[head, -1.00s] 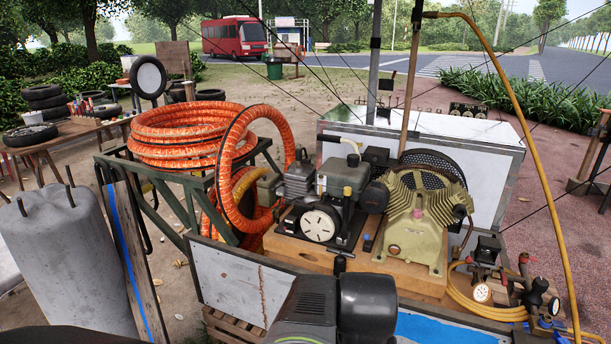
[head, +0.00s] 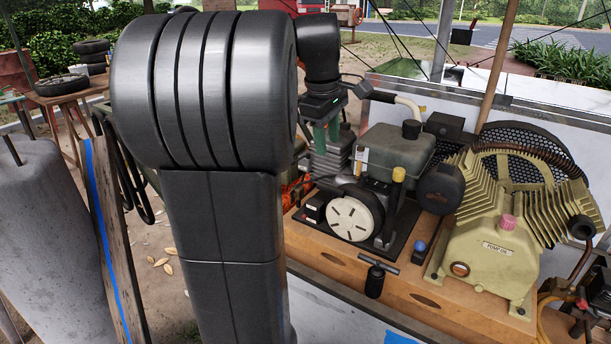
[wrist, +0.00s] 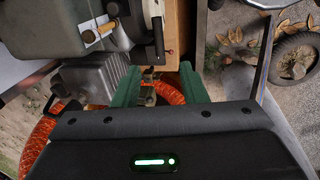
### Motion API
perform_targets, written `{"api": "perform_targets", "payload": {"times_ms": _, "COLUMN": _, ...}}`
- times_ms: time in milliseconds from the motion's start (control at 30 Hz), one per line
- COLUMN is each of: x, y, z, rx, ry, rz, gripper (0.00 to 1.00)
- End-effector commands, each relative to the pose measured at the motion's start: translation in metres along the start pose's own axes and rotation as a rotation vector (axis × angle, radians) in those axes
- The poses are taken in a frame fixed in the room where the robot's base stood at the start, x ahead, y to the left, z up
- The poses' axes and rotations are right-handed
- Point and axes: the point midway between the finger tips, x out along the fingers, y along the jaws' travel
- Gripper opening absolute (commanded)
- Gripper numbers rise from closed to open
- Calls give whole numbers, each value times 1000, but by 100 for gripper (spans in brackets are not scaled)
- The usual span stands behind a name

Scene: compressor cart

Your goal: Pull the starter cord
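The engine shows in the head view with its round white slotted starter cover (head: 352,218) facing me. A black T-shaped handle (head: 376,280) sits at the front edge of the wooden base below it, apparently the starter handle; no cord is clear. My gripper (head: 328,142) has green fingers pointing down above the left part of the engine, away from that handle. In the wrist view my gripper (wrist: 155,88) has its fingers apart, with nothing clearly held between them. A dark bar-like part (wrist: 157,40) of the engine area lies beyond the fingertips.
The tan pump (head: 490,235) stands right of the engine on the wooden base (head: 330,262). An orange hose (wrist: 160,95) lies below the fingers. A grey cylinder (head: 45,245) and a blue-striped plank (head: 105,240) stand left. My arm hides much of the cart's left side.

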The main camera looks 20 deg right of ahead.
Motion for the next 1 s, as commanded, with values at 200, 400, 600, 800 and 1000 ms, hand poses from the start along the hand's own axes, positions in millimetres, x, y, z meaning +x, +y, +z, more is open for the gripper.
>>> {"api": "perform_targets", "payload": {"times_ms": 200, "x": 16, "y": 3, "z": 0, "rx": -12, "ry": -3, "rz": -1, "gripper": 39}}
{"api": "perform_targets", "payload": {"times_ms": 400, "x": 57, "y": 2, "z": 0, "rx": -11, "ry": -3, "rz": -2, "gripper": 39}}
{"api": "perform_targets", "payload": {"times_ms": 600, "x": 99, "y": 2, "z": 0, "rx": -10, "ry": -3, "rz": -2, "gripper": 39}}
{"api": "perform_targets", "payload": {"times_ms": 800, "x": 126, "y": 3, "z": 0, "rx": -10, "ry": -1, "rz": 0, "gripper": 39}}
{"api": "perform_targets", "payload": {"times_ms": 1000, "x": 136, "y": 3, "z": 0, "rx": -10, "ry": 0, "rz": 2, "gripper": 39}}
